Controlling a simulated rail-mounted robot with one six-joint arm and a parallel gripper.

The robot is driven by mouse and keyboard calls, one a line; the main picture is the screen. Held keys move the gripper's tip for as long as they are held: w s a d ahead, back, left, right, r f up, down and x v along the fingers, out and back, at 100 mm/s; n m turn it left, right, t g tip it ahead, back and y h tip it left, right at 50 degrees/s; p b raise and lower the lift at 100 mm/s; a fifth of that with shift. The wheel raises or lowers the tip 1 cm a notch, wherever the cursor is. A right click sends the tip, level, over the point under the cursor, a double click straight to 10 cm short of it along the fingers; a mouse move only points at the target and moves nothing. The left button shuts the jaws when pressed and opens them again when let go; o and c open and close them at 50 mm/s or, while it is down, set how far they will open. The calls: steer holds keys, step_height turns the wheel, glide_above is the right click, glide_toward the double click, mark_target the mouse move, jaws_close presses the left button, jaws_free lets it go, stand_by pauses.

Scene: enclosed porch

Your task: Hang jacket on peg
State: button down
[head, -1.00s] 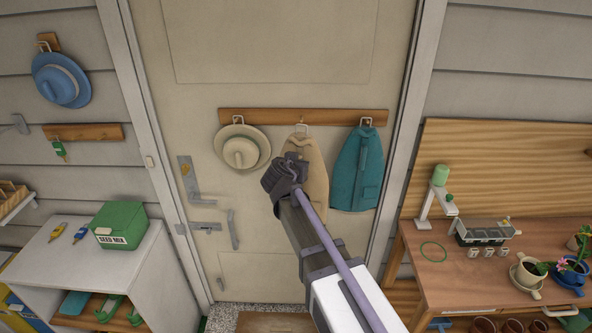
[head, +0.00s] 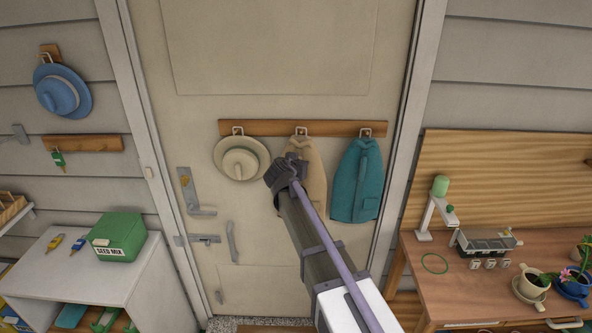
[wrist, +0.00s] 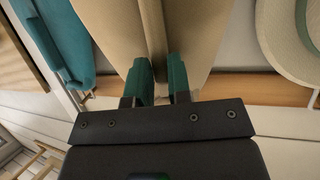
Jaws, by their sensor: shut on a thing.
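The tan jacket (head: 317,178) is upright against the door, just below the middle peg (head: 301,131) of the wooden peg rail (head: 265,128). Its top edge is close under the rail; I cannot tell whether its loop is over the peg. My gripper (head: 280,172) is in front of the jacket and covers its left part in the head view. In the wrist view, the green fingers of my gripper (wrist: 161,75) are shut on the raised middle strip of the tan jacket (wrist: 205,40).
A cream hat (head: 241,159) hangs left of the tan jacket and a teal jacket (head: 356,185) hangs right, both close by. A workbench (head: 460,270) stands at the right. A white cabinet (head: 75,265) with a green seed box (head: 120,238) stands at the left.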

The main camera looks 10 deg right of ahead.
steer(key=shift+a+b+x, duration=0.25)
steer(key=shift+b+x, duration=0.25)
steer(key=shift+x, duration=0.9)
steer(key=shift+w, duration=0.15)
steer(key=c, duration=1)
jaws_free()
